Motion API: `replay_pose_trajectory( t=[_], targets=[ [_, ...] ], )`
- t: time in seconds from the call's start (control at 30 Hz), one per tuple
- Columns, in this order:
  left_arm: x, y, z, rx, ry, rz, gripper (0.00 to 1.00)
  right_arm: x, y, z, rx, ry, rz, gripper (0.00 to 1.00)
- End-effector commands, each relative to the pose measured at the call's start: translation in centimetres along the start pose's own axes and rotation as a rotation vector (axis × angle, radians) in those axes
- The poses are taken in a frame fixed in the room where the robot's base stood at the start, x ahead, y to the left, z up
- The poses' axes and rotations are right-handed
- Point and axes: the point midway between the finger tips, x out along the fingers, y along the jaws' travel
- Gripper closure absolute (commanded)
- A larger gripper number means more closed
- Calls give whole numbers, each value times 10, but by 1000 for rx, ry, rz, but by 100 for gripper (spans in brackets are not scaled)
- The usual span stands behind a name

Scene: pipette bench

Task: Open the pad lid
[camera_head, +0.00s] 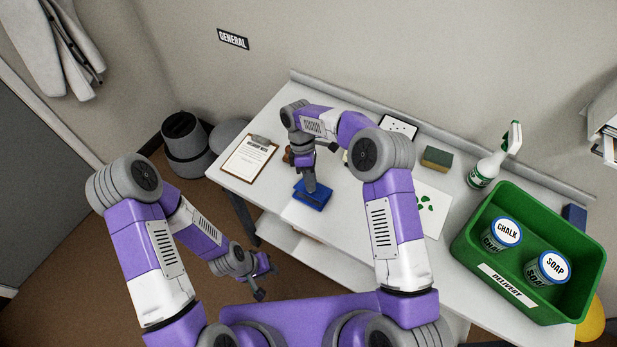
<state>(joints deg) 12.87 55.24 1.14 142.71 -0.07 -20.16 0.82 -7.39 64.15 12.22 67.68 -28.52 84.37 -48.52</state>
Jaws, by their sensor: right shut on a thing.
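The blue ink pad (316,203) lies on the white bench near its front edge, left of the middle. My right gripper (309,184) points down onto it and is shut on its lid; the fingers and wrist cover part of the pad, so how far the lid stands open cannot be told. My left gripper (266,281) hangs in front of the bench, below and left of the pad, open and empty.
A clipboard (248,159) lies at the bench's left end. A sheet with green marks (432,212), a sponge (436,158) and a spray bottle (486,171) are to the right. A green delivery crate (480,268) holds chalk and soap tubs. My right forearm covers the bench's middle.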

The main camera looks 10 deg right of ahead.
Motion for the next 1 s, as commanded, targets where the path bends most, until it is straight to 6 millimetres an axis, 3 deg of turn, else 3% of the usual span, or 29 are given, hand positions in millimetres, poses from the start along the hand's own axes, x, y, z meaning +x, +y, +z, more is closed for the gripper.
replay_pose_trajectory(
  t=[0.4,0.93,0.97,1.0],
  targets=[
    [-10,4,1,0,0,0,66,-8,8,6,-58,63,-137,100],
    [-11,4,1,0,0,0,66,-9,9,7,-66,70,-154,100],
    [-11,4,1,0,0,0,66,-9,9,7,-66,70,-154,75],
    [-11,4,1,0,0,0,66,-9,9,7,-66,70,-154,69]
  ],
)
